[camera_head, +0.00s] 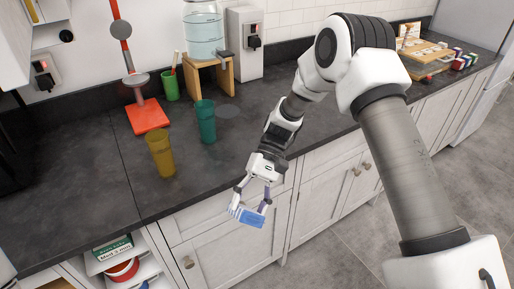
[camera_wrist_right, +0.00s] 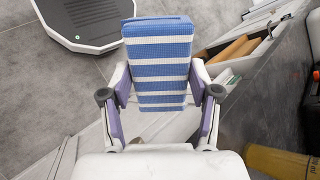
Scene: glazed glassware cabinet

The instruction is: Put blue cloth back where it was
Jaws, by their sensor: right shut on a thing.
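The blue cloth (camera_head: 247,216) has white stripes and is folded into a small block. My right gripper (camera_head: 253,205) is shut on it and holds it in the air just in front of the counter's front edge, before the white lower cabinets. In the right wrist view the cloth (camera_wrist_right: 160,65) stands between the two fingers of the gripper (camera_wrist_right: 160,98), its stripes running across. My left gripper is not in view.
An amber tumbler (camera_head: 161,153) and a teal tumbler (camera_head: 205,121) stand on the dark counter (camera_head: 85,170). Behind are a green cup (camera_head: 170,86), a red-based stand (camera_head: 148,116) and a water dispenser (camera_head: 204,35). An open cabinet (camera_head: 150,268) holds a box and a red item at lower left.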

